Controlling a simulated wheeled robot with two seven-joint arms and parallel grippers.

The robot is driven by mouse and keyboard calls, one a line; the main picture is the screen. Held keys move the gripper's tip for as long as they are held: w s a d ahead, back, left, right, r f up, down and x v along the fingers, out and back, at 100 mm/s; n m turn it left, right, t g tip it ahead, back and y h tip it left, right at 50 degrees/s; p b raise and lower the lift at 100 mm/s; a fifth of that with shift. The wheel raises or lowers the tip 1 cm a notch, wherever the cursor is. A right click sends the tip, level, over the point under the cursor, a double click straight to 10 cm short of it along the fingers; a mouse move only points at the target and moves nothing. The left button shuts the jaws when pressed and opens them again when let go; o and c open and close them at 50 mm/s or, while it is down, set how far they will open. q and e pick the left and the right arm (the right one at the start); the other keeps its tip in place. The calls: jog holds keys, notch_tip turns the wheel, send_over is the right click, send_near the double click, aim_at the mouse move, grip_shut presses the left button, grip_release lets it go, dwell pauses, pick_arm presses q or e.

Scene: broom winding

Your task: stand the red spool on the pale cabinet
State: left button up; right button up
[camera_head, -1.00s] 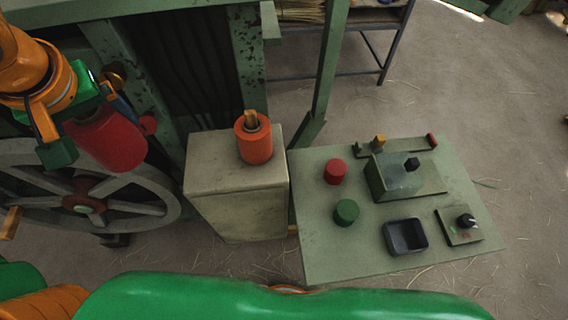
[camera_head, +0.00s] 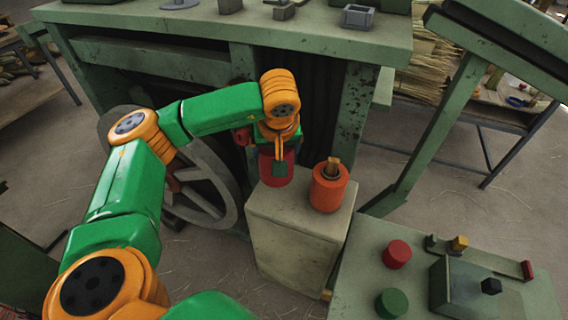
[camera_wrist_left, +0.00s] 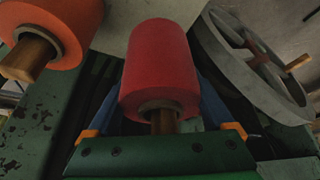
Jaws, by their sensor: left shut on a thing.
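The red spool (camera_head: 276,170) is held upright in my left gripper (camera_head: 279,160), at the back left part of the pale cabinet's (camera_head: 290,242) top. I cannot tell whether its base touches the top. In the left wrist view the red spool (camera_wrist_left: 160,65) sits between the blue fingers, its wooden core toward the palm. The pale cabinet (camera_wrist_left: 120,22) shows behind it there. My right gripper is not in view.
An orange spool (camera_head: 328,190) with a wooden core stands on the cabinet's right part, close beside the red one. A spoked wheel (camera_head: 213,180) is at the left and a green frame behind. A control table with a red knob (camera_head: 397,254) is at the right.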

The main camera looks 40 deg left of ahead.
aim_at(285, 150)
pick_arm(q)
jog(key=f, duration=0.1)
jog(key=w+f+p, duration=0.1)
jog(key=f, duration=0.2)
jog(key=shift+w+d+f+p, duration=0.3)
jog(key=shift+d+f+p, duration=0.1)
jog(key=shift+f+b, duration=0.3)
jog(key=shift+f, duration=0.15)
jog(key=o, duration=1.4)
jog(key=shift+r, duration=0.25)
jog(key=shift+s+d+r, duration=0.1)
jog(key=shift+r, duration=0.15)
jog(key=b+v, duration=0.1)
jog(key=v, duration=0.9)
jog(key=shift+r, duration=0.2)
jog(key=shift+s+d+r, duration=0.15)
jog(key=shift+s+r, duration=0.05)
jog(key=shift+r, duration=0.3)
